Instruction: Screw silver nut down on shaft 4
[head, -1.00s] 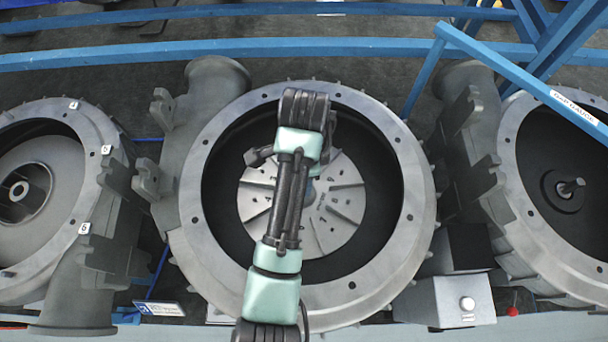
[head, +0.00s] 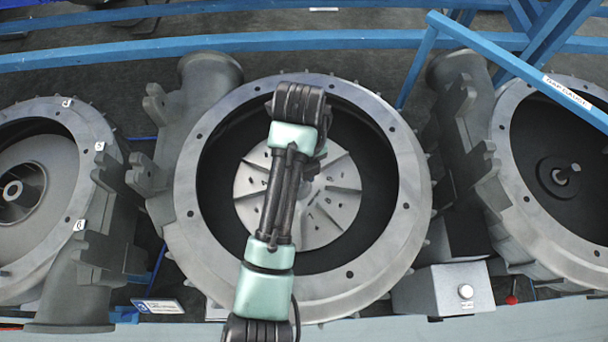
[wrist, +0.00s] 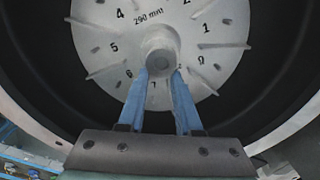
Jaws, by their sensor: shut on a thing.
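In the wrist view a round grey metal piece, apparently the silver nut (wrist: 160,52), sits at the centre of a pale impeller disc (wrist: 105,45) marked with numbers and "290 mm". My gripper (wrist: 161,72) has its two blue fingers closed on the lower part of this piece, one on each side. The shaft under it is hidden, so I cannot tell how far down the nut sits. In the head view the impeller (head: 335,200) lies inside the middle blower housing (head: 190,220). My arm crosses over it and hides the fingers and most of the hub.
A left housing (head: 75,250) holds another impeller (head: 35,185). A right housing (head: 520,200) shows a bare shaft stub (head: 567,174). The middle housing's rim surrounds my arm. Blue rails (head: 230,42) run behind, with a labelled blue bar (head: 510,68) at right. A grey button box (head: 450,290) stands in front.

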